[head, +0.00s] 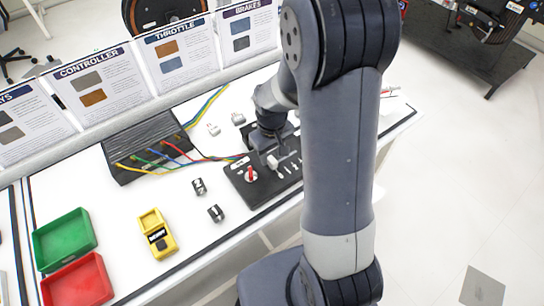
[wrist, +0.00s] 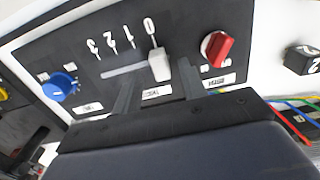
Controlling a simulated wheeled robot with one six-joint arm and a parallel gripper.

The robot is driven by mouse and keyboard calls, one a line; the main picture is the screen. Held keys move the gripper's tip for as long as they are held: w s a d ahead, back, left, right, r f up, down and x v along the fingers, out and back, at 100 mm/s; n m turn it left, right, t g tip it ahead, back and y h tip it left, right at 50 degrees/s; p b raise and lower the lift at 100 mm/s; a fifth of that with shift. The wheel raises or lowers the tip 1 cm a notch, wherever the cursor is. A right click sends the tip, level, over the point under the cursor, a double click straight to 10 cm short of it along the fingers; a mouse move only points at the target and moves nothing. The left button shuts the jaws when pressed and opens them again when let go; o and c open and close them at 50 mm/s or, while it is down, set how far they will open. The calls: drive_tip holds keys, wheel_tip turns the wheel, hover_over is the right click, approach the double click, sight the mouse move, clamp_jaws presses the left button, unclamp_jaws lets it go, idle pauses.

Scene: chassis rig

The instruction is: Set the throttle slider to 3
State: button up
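The throttle slider's pale knob (wrist: 159,66) is at the 0 end of its slot on the black control panel (wrist: 190,45). The slot (wrist: 122,71) runs left from it under the marks 1, 2 and 3. In the wrist view my gripper (wrist: 158,75) is open, with one finger on each side of the knob and a gap to both. I cannot tell how deep the fingers reach. In the head view my gripper (head: 271,143) is low over the panel (head: 262,186), partly hidden by my arm. The knob (head: 272,161) shows just below it.
A red knob (wrist: 217,48) is right of the slider and a blue knob (wrist: 60,86) is left of it. Coloured wires run to a black controller box (head: 145,147). Green (head: 65,240) and red (head: 78,282) bins and a yellow meter (head: 157,233) stand at the left.

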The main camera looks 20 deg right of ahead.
drive_tip(key=shift+f, duration=1.05)
drive_tip(key=shift+c, duration=0.6)
clamp_jaws()
